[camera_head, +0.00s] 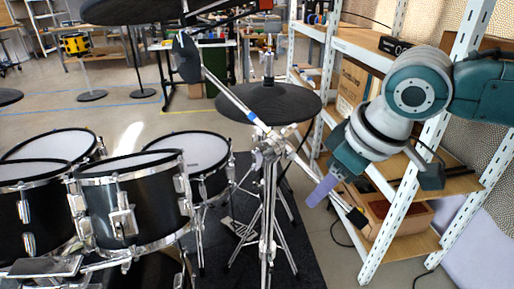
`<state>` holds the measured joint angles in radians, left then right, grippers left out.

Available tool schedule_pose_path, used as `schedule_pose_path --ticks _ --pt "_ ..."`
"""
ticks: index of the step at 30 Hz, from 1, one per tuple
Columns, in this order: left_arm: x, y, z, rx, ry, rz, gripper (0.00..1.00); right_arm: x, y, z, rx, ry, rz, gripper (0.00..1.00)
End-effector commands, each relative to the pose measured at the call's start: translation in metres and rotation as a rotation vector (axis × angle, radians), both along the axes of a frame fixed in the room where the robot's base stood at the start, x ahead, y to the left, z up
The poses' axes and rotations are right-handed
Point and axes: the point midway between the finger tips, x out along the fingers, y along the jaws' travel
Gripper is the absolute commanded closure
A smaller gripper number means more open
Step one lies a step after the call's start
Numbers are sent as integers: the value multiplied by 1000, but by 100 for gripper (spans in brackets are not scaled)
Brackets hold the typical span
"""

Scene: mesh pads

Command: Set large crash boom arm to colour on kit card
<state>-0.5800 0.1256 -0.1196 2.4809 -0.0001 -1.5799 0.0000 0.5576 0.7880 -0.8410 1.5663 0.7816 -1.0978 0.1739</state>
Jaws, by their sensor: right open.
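A long silver boom arm (225,92) runs diagonally from upper left to lower right across the cymbal stand (268,160). It carries a blue band near its middle and a dark end piece at lower right. I cannot tell for sure that it is the large crash boom. My right gripper (337,193) is open by the boom's lower end, with a lavender finger at its left. I cannot tell whether it touches the rod. I cannot make out a kit card. My left gripper is not in view.
A black cymbal (268,103) sits on the stand, beneath the boom's line. Black drums (135,205) crowd the left. A white metal shelf (405,205) with boxes stands close at the right. Stand legs spread over the dark mat (305,262).

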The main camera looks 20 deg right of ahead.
Motion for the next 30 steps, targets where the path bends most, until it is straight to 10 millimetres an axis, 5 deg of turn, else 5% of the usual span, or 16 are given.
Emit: schedule_pose_path --ticks 8,19,30 --pt "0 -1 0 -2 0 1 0 1 0 -1 0 -1 0 57" --pt "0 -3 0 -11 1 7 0 1 0 -1 0 -1 0 99" --pt "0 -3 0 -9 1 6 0 1 0 -1 0 -1 0 100"
